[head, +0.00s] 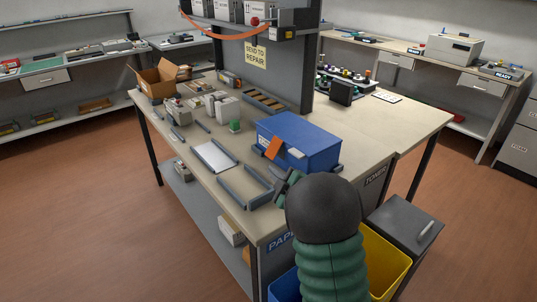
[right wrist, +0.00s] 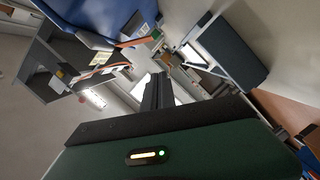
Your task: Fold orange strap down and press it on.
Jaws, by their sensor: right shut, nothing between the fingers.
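A blue box (head: 302,138) stands on the workbench, with its near face toward me. An orange strap (head: 273,147) sticks out at a slant from the box's near left side. A small pale grey piece (head: 296,153) shows beside it on the box. My right gripper (head: 286,181) is just in front of the box, below the strap, and apart from it; my dark arm hides part of it. In the right wrist view its dark fingers (right wrist: 157,92) are together and empty. The blue box (right wrist: 85,22) and the orange strap (right wrist: 132,43) show at the upper left there. My left gripper is not in view.
Grey trays (head: 230,193) and a white sheet (head: 215,156) lie on the bench left of the box. A cardboard box (head: 163,78) stands at the far left end. A yellow bin (head: 385,262) and a grey cabinet (head: 408,225) stand below the near edge.

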